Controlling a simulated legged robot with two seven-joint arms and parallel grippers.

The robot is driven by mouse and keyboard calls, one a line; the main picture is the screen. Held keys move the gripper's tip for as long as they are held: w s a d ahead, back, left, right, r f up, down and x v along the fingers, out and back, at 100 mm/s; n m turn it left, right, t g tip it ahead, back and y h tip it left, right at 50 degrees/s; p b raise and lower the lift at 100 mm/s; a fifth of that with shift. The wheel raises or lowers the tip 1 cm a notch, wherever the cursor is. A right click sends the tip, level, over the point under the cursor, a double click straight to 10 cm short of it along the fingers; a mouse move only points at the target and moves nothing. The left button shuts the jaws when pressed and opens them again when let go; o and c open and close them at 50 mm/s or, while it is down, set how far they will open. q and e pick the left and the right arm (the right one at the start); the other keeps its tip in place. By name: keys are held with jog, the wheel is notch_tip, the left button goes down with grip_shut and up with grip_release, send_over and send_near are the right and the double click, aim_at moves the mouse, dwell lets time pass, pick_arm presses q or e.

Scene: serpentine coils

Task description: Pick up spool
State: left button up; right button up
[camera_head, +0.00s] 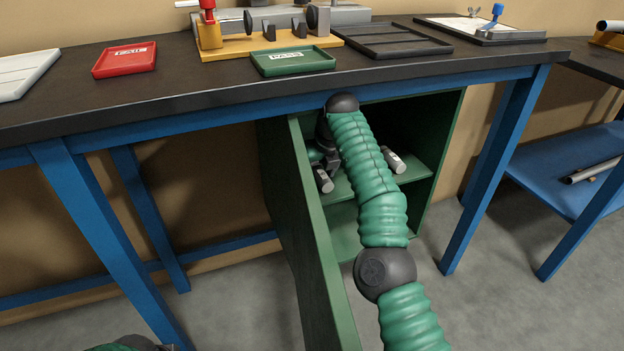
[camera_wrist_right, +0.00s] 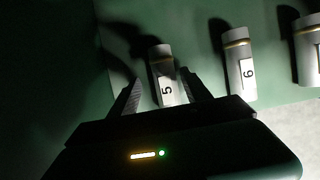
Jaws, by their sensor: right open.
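My right gripper (camera_wrist_right: 160,78) is open inside the green cabinet. In the right wrist view, a pale spool marked 5 (camera_wrist_right: 165,80) lies with its near part between the two fingers, with a gap on the left; contact on the right cannot be told. A spool marked 6 (camera_wrist_right: 240,68) and a third spool (camera_wrist_right: 308,50) lie to its right. In the head view, my right gripper (camera_head: 322,160) is partly hidden behind my arm, near one spool (camera_head: 323,180) on the shelf; another spool (camera_head: 394,161) shows right of the arm. My left gripper is not in view.
The cabinet (camera_head: 320,265) stands under a dark bench (camera_head: 200,75), its side panel left of my right arm. Its shelf (camera_head: 415,172) holds the spools. Red (camera_head: 125,59) and green (camera_head: 293,60) trays lie on the bench. Blue bench legs (camera_head: 495,165) stand on both sides.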

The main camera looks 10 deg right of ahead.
jog(key=shift+d+f, duration=0.25)
jog(key=shift+d, duration=0.35)
jog(key=shift+a, duration=0.35)
jog(key=c, duration=0.4)
jog(key=shift+d, duration=0.15)
grip_shut()
